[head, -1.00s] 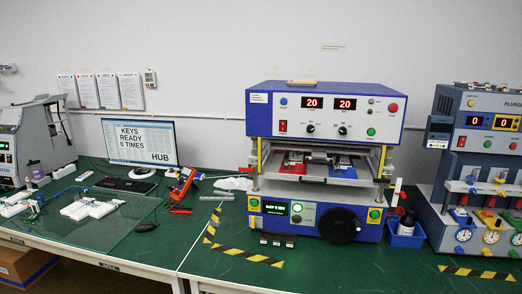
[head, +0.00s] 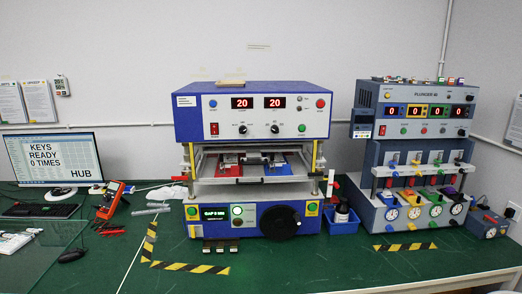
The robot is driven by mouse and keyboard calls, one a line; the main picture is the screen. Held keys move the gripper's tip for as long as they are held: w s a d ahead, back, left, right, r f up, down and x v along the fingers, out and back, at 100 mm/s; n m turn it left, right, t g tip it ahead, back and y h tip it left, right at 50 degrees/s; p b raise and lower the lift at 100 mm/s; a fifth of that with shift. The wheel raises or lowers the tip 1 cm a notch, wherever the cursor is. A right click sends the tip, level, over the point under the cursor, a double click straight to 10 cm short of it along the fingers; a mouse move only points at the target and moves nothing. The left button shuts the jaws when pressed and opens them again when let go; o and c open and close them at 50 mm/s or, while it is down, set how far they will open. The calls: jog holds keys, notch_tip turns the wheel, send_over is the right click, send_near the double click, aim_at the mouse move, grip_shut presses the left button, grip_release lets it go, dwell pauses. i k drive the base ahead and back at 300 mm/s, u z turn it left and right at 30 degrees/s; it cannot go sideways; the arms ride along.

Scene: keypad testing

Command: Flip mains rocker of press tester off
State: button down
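The press tester appears to be the blue and white machine (head: 252,160) in the middle of the green bench. Its red mains rocker (head: 214,129) is on the left of the upper front panel, below a blue button. Two red displays (head: 242,103) on the panel are lit and read 20 and 20. A green display (head: 214,213) low on the front is also lit. The rocker is too small to tell which side is pressed in. My gripper is not in view.
A grey-blue plunger tester (head: 418,125) with several lit displays stands at the right. A blue bin (head: 342,223) with a dark bottle sits between the machines. A monitor (head: 54,160) and an orange meter (head: 110,198) are at the left. Striped tape (head: 190,268) marks the bench front.

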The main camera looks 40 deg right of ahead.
aim_at(214, 129)
jog(key=z, duration=1)
jog(key=k, duration=0.9)
jog(key=i, duration=0.6)
